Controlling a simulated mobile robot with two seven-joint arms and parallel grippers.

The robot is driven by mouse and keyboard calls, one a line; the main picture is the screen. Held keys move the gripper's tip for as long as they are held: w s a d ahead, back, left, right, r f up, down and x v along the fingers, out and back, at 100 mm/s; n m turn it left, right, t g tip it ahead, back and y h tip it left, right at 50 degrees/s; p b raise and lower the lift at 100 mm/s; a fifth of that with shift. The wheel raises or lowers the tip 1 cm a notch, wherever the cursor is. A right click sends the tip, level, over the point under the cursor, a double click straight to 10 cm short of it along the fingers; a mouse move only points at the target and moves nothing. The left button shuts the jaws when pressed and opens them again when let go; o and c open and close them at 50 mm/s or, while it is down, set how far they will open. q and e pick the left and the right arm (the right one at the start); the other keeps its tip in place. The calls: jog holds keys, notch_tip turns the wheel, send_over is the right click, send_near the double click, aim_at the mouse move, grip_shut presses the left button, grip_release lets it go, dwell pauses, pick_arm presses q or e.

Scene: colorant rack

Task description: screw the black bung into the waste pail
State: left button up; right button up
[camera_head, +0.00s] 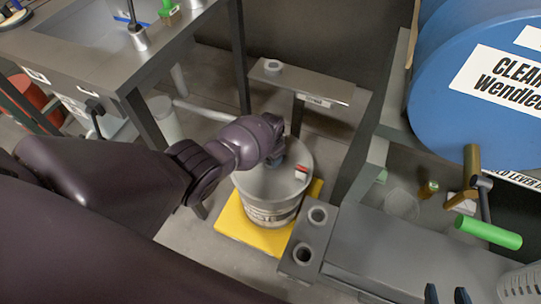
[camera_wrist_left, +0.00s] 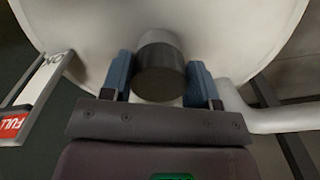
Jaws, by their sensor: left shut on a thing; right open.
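The waste pail (camera_head: 266,213) is a pale drum with a grey lid, standing on a yellow mat (camera_head: 232,222) on the floor. My left gripper (camera_head: 277,159) reaches down over the far part of the lid. In the left wrist view, its blue fingers (camera_wrist_left: 160,82) are shut on the black bung (camera_wrist_left: 158,74), a short dark cylinder with a lighter grey end toward the pale lid (camera_wrist_left: 230,30). The bung's contact with its hole is hidden, so I cannot tell how it is seated. My right gripper (camera_head: 447,296) shows only its blue fingertips at the bottom edge, open and apart.
A red and white tag (camera_head: 301,173) stands on the lid; it reads FULL in the left wrist view (camera_wrist_left: 14,124). A bench with two round sockets (camera_head: 310,238) is close on the right. A shelf (camera_head: 300,84) stands behind, and a blue drum (camera_head: 470,90) at upper right.

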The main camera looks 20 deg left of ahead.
pick_arm(q)
jog(key=o, duration=0.9)
jog(key=shift+c, duration=0.2)
jog(key=n, duration=0.6)
jog(key=shift+d+n, duration=0.15)
jog(key=shift+n, duration=0.15)
jog(key=n, duration=0.7)
jog(key=shift+d, duration=0.15)
